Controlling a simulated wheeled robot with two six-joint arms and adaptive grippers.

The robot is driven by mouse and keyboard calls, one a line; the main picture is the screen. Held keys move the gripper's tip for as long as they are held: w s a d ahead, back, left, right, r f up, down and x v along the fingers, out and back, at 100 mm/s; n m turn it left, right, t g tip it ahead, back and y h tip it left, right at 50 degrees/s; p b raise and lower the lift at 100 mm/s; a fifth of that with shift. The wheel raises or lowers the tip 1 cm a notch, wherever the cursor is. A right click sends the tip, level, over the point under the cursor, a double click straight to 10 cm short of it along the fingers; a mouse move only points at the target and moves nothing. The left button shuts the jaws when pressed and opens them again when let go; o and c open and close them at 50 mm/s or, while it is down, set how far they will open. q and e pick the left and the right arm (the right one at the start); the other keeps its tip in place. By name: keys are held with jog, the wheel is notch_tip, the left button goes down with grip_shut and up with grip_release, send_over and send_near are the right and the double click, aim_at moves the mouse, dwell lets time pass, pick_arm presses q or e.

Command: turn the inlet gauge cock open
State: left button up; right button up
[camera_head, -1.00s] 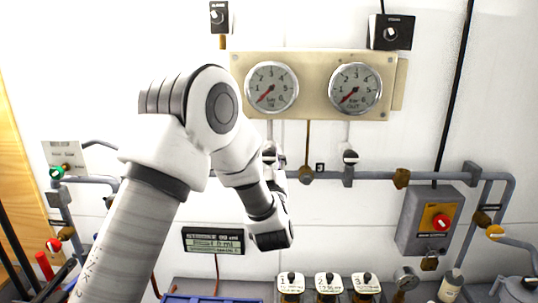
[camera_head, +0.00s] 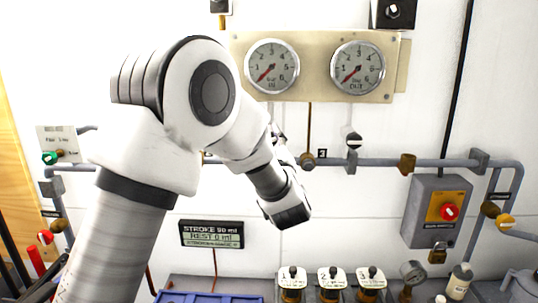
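The inlet gauge (camera_head: 272,66), marked IN, sits on the left of the beige panel with its red needle low. Its cock is below it on the thin pipe, almost wholly hidden behind my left arm; its handle position cannot be read. My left arm comes in from the left and bends down across the pipe. Only small grey parts, perhaps of my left gripper (camera_head: 281,146), show past the forearm near the cock; its fingers are hidden, and contact cannot be told. The outlet gauge (camera_head: 358,67) has its own cock (camera_head: 353,140) below it. My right gripper is not in view.
A grey pipe (camera_head: 380,162) runs along the wall. A switch box (camera_head: 436,212) with a red knob and padlock hangs at right. A stroke display (camera_head: 212,234) is below my arm.

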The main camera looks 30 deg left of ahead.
pick_arm(q)
jog(key=n+g+b, duration=0.1)
jog(key=n+b, duration=0.2)
jog(key=n, duration=0.1)
jog(key=n+g+b, duration=0.2)
jog(key=n+b, duration=0.1)
jog(key=n, duration=0.1)
jog(key=shift+f, duration=0.2)
jog(key=n+g+b, duration=0.1)
jog(key=n+b, duration=0.1)
jog(key=n, duration=0.1)
jog(key=shift+n+g, duration=0.3)
jog(key=shift+n, duration=0.1)
jog(key=shift+r+n+g+h+b, duration=0.1)
jog(key=shift+n+g+h+b, duration=0.45)
jog(key=shift+n, duration=0.95)
jog(key=shift+h, duration=0.25)
jog(key=o, duration=1.2)
jog(key=shift+c, duration=0.2)
